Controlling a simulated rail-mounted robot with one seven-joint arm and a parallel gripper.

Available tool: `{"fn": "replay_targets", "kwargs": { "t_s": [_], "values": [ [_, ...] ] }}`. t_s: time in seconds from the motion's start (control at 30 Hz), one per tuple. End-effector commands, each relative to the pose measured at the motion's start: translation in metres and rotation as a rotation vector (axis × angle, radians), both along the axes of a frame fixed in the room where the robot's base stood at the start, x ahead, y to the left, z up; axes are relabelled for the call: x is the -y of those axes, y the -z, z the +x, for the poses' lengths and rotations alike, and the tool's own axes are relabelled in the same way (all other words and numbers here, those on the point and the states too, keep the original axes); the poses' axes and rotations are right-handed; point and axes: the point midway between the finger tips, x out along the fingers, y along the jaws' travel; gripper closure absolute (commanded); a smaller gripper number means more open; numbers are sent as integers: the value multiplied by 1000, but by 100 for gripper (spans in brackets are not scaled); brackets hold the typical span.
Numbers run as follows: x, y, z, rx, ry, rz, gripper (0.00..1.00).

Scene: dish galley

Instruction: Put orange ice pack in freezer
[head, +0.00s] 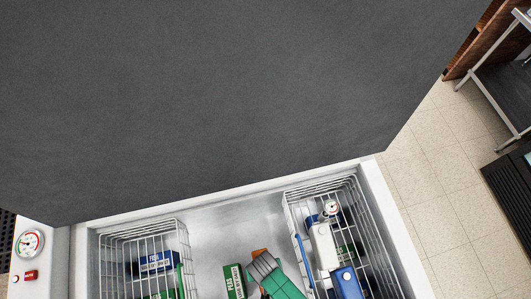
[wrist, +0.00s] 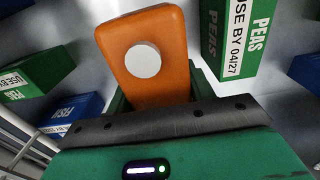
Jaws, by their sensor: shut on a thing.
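The orange ice pack (wrist: 172,85) shows large in the wrist view, a rounded slab with a white round disc on its face. In the head view only a small orange part (head: 259,252) shows by the fingers. My green gripper (head: 264,268) is shut on the ice pack and points down into the open white freezer (head: 235,202). The pack's near end is hidden by the gripper in the wrist view. I cannot tell whether the pack touches the freezer floor.
A wire basket (head: 140,234) on the left holds boxes, one a blue fish box (head: 157,262). Another wire basket (head: 320,187) stands on the right. A green peas box (head: 234,282) stands between them, close to my gripper. Bare freezer floor (head: 215,240) shows behind it.

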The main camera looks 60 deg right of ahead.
Motion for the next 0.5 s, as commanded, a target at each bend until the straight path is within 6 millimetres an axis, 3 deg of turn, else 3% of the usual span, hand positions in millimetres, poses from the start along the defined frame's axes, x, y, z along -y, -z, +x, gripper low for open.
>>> {"fn": "replay_targets", "kwargs": {
  "t_s": [0.03,0.23,0.4,0.5],
  "values": [
    [0,9,-4,0,8,0,83],
    [0,16,-7,1,16,-1,83],
    [0,56,-7,-1,15,-1,83],
    [0,70,-6,1,15,-1,83]
  ]
}}
